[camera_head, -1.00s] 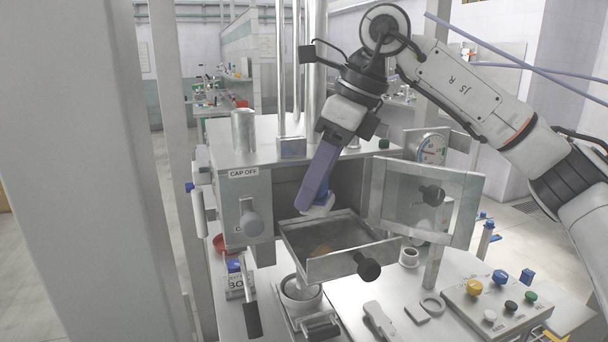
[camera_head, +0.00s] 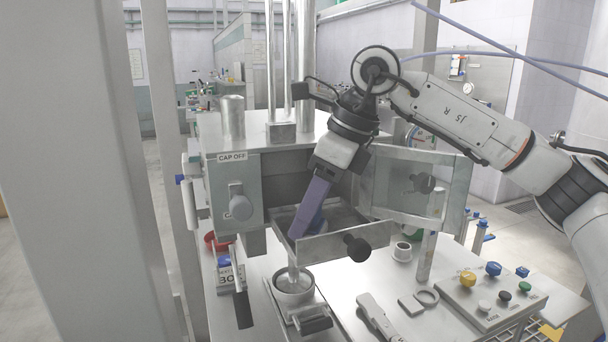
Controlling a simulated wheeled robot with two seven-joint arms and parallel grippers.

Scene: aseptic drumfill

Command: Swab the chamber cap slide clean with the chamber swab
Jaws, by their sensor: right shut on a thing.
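My right gripper (camera_head: 309,210) reaches down from the upper right into the open metal slide (camera_head: 345,241), a shallow tray that sticks out of the chamber front with a black knob. The gripper's purple fingers are shut on the swab (camera_head: 318,217), of which only a bluish part shows beside them. The swab's tip is hidden behind the fingers and the slide's front wall, so I cannot tell whether it touches the floor. Little of the slide's floor shows now. My left gripper is not in view.
A hinged clear door (camera_head: 415,190) stands open right of the slide. The CAP OFF housing (camera_head: 236,200) is on the left. A grey post blocks the far left.

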